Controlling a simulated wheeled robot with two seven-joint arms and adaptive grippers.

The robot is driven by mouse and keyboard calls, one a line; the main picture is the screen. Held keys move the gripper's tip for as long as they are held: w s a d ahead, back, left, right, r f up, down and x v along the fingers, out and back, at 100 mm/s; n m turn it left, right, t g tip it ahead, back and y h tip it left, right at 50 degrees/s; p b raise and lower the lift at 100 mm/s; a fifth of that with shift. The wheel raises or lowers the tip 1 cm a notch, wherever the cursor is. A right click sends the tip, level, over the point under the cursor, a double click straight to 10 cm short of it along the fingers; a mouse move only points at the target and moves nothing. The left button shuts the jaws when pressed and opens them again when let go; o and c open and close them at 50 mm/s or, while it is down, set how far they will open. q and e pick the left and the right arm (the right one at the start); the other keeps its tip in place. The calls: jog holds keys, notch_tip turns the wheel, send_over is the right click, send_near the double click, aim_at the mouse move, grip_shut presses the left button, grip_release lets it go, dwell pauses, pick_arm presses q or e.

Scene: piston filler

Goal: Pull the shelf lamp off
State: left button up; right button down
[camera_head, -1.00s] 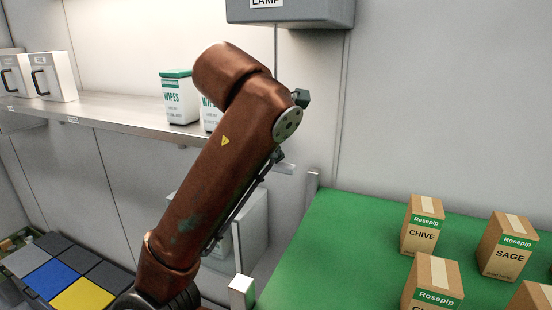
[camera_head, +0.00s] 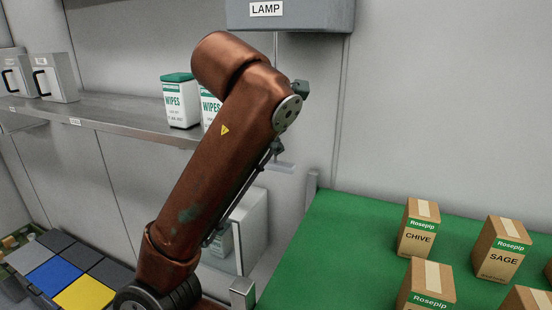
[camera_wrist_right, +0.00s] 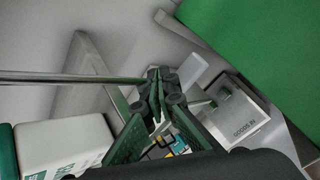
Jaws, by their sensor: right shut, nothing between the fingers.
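The grey lamp box (camera_head: 320,14), labelled LAMP, is on the wall at the top of the head view. The shelf below it is unlit. A thin cord (camera_head: 275,45) hangs from the box and passes behind my arm. My left gripper is out of view.
The steel shelf (camera_head: 110,113) holds a wipes tub (camera_head: 180,102), another partly hidden behind my arm, and white handled containers (camera_head: 54,78). A green surface (camera_head: 345,235) at right carries several Rosepip boxes (camera_head: 418,228). Coloured tiles (camera_head: 55,276) lie at lower left.

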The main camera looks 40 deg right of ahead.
aim_at(275, 164)
notch_tip(275, 164, up, 6)
jog(key=p, duration=0.5)
dwell(0.5)
